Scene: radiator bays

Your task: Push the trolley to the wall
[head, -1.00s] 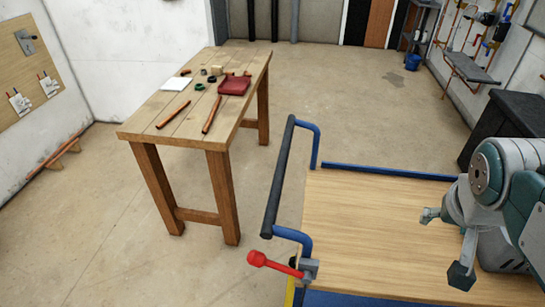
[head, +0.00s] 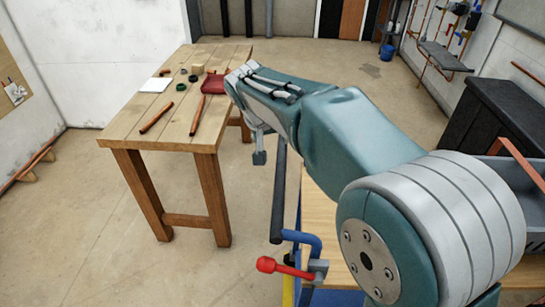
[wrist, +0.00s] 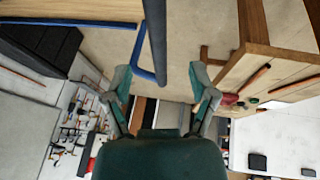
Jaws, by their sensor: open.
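The trolley has a pale wood deck (head: 318,215), a blue frame and a black push handle (head: 278,200) on its left side. A red-knobbed lever (head: 267,265) sits at its near left corner. My arm covers much of the deck. My gripper (head: 258,140) is by the handle's far end, partly hidden by its own wrist. In the wrist view my gripper (wrist: 163,78) is open and empty, and the handle (wrist: 155,40) shows between its two fingers. I cannot tell whether they touch it. A white wall (head: 110,50) stands at the back left.
A wooden workbench (head: 150,105) with copper pipes, a red cloth and small parts stands left of the trolley. A black cabinet (head: 480,120) and a grey bin (head: 512,185) are at the right. Concrete floor (head: 340,70) is open towards the back.

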